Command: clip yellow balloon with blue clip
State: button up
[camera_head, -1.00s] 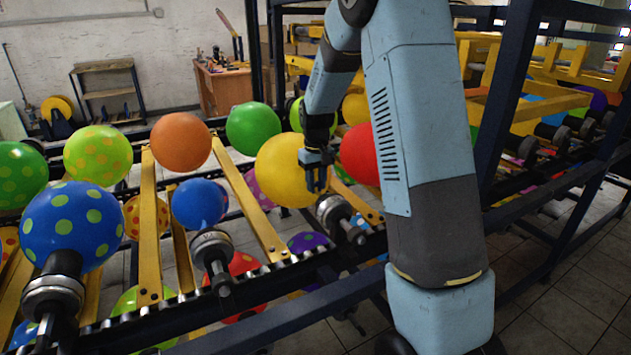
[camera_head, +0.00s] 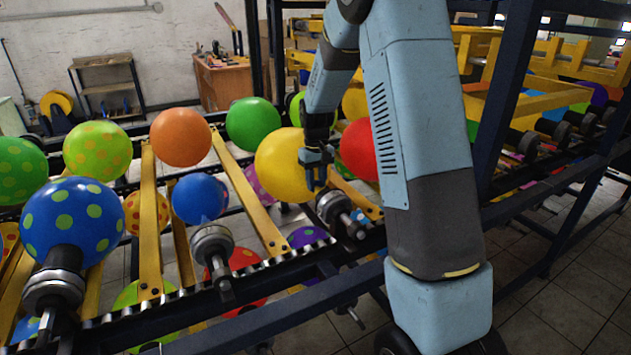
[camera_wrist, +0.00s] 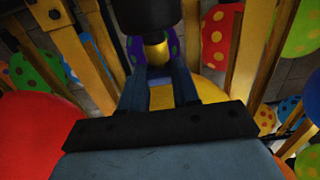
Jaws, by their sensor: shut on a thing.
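The yellow balloon (camera_head: 281,164) is in the middle of the head view, between a green and a red balloon. Its body also shows in the wrist view (camera_wrist: 165,97). My gripper (camera_head: 317,178) is at the balloon's right side in the head view, its tip overlapping the yellow surface. A small yellow part shows between the prongs, near a dark cylinder. I cannot tell whether the clip touches the balloon's neck.
A dark nozzle (camera_head: 332,207) stands just below my gripper. A red balloon (camera_head: 358,150) is close on the right, a green balloon (camera_head: 253,124) behind. Yellow bars (camera_head: 250,208) and a dark rail border the balloon row. A dark upright post (camera_head: 517,110) stands right of my arm.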

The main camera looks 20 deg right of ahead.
jog(key=shift+f, duration=0.4)
dwell(0.8)
jog(key=o, duration=1)
jog(key=shift+r, duration=4.55)
